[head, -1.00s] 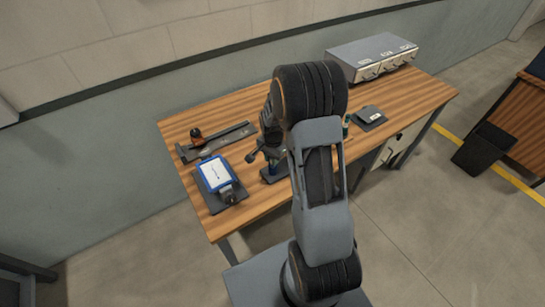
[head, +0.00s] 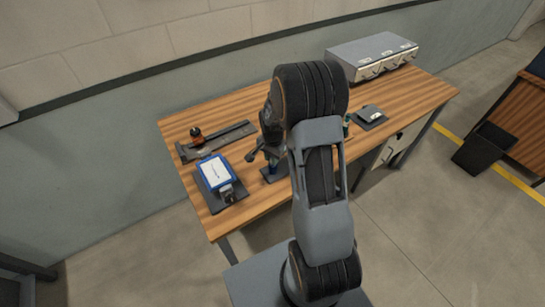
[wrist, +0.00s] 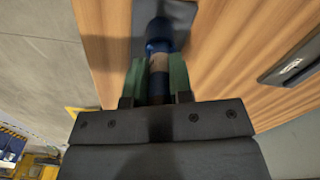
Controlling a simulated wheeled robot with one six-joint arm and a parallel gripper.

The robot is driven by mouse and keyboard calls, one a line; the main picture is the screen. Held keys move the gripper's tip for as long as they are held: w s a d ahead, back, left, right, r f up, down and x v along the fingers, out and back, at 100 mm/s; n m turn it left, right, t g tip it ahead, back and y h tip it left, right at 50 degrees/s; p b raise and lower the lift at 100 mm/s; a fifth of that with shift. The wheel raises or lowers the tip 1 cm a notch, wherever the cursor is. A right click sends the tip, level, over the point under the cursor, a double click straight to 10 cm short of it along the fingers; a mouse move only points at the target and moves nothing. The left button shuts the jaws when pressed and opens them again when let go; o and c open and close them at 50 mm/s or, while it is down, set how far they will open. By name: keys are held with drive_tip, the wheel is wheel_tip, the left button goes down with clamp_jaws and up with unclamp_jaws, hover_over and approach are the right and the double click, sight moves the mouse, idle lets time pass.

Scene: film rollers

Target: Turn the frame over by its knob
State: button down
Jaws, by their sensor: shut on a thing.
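The frame (head: 214,171) is blue-edged with a pale face and rests on a dark plate at the table's left. A grey knob-like part (head: 227,190) sticks out at its near right corner. My gripper (wrist: 159,78) is apart from this frame, to its right in the head view. In the wrist view its green fingers are shut on a blue upright handle (wrist: 158,28) with a tan band. The handle stands over a dark plate. My arm hides much of the gripper in the head view.
A dark rail (head: 222,139) with a red-brown knob (head: 197,136) lies behind the frame. A dark pad with a small grey item (head: 370,115) lies right of my arm. Bare wood shows between them.

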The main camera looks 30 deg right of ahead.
idle(0.4)
drive_tip(key=shift+c, duration=2.3)
unclamp_jaws()
drive_tip(key=shift+r, duration=0.15)
drive_tip(key=shift+r+p, duration=2.7)
drive_tip(key=shift+r, duration=1.15)
